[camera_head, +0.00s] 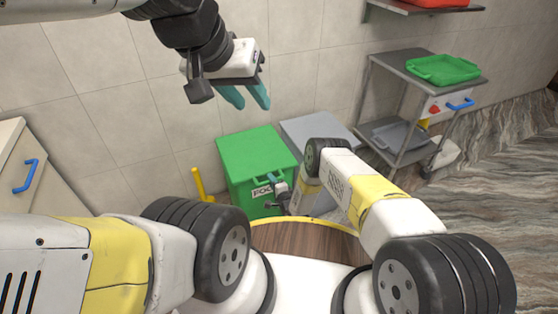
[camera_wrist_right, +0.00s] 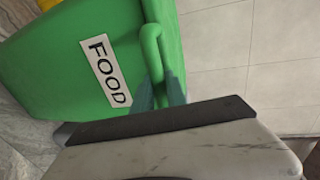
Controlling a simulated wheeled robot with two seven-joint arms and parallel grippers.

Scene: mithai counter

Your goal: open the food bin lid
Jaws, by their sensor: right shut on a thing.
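The green food bin (camera_head: 246,197) stands against the wall in the head view, with its green lid (camera_head: 250,150) lying down over the top. The bin's front, with a white FOOD label, fills the left of the right wrist view (camera_wrist_right: 75,95). A green bar handle (camera_wrist_right: 151,42) runs down to my right gripper (camera_wrist_right: 160,92), whose teal fingers are shut on it. In the head view my right gripper (camera_head: 274,181) is at the lid's front edge, partly hidden by my arm. My left gripper (camera_head: 248,98) is empty and open, in the air above the bin.
A grey bin (camera_head: 312,128) stands right beside the green one. A yellow post (camera_head: 198,184) is at its left. A metal trolley (camera_head: 395,95) with a green tray (camera_head: 443,69) stands at right. A cabinet with a blue handle (camera_head: 27,175) is at far left.

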